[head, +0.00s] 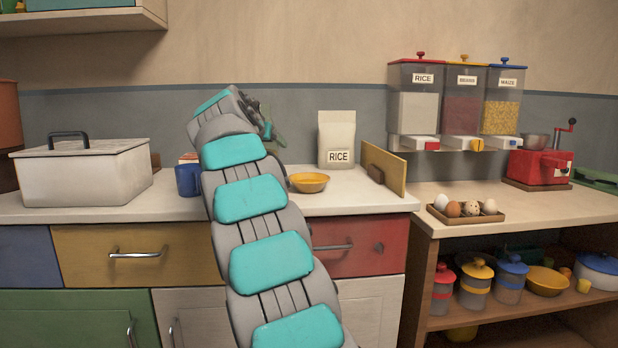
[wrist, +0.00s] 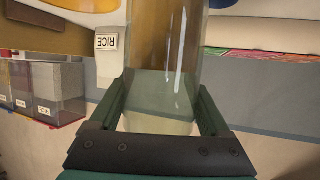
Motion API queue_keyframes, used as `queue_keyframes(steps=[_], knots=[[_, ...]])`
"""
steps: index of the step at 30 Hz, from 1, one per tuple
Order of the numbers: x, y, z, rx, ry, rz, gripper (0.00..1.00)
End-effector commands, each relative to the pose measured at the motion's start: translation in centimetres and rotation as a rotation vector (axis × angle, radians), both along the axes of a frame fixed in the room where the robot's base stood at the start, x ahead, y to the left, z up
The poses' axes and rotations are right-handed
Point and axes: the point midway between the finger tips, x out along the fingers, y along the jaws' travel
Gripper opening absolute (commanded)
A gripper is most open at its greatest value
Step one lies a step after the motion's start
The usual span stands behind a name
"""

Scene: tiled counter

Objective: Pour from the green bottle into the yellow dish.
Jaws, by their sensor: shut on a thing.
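The yellow dish (head: 309,182) stands upright on the white counter in front of the rice bag, just right of my arm. A yellow curved edge (wrist: 85,4) at the top left of the wrist view looks like part of it. My gripper (wrist: 165,92) is shut on the green bottle (wrist: 163,60), one finger on each side of its clear glass. Greenish liquid shows between the fingers. In the head view my gripper (head: 268,124) is raised above the counter, up and left of the dish, mostly behind my arm. The bottle's mouth and its tilt cannot be made out.
The rice bag (head: 337,139) stands behind the dish, and a wooden board (head: 384,167) stands to its right. A blue mug (head: 188,180) and a white lidded box (head: 84,172) are left of my arm. Grain dispensers (head: 460,100) and an egg tray (head: 466,217) are farther right.

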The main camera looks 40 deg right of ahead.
Motion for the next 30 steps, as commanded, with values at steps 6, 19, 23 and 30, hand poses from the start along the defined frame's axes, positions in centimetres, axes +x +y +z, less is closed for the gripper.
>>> queue_keyframes(steps=[6, 19, 23, 30], knots=[[0.0, 0.1, 0.9, 0.0, -0.005, 0.001, 0.0], [0.1, 0.1, 4.5, 0.0, -0.009, 0.003, 0.0], [0.1, 0.1, 5.0, 0.002, -0.004, 0.001, 0.0], [0.0, 0.1, 5.1, 0.002, -0.004, 0.0, 0.0]])
